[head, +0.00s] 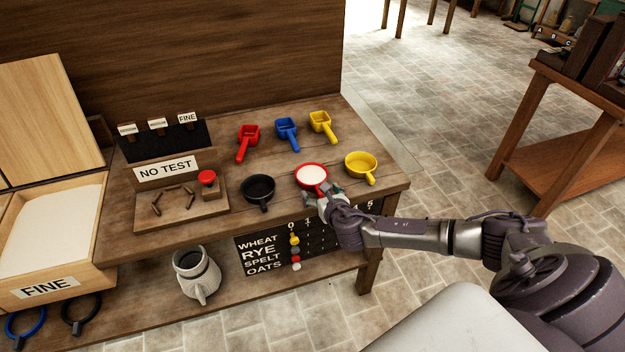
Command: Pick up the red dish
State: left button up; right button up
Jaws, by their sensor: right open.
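The red dish (311,176) is round with a red rim and a white inside. It sits on the wooden bench, near its front edge, between a black dish and a yellow dish. My right gripper (325,200) is open at the near side of the red dish, over the bench's front edge. It overlaps the dish's near side and hides any handle there. I cannot tell whether the fingers touch it. My left gripper is not in view.
The black dish (258,189) and yellow dish (361,166) stand close on either side. Red (248,140), blue (287,132) and yellow (321,125) scoops lie behind. A pitcher (197,274) stands below.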

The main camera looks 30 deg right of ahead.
aim_at(314, 182)
jog(key=x, duration=0.3)
jog(key=shift+f, duration=0.15)
jog(key=shift+c, duration=0.3)
grip_shut()
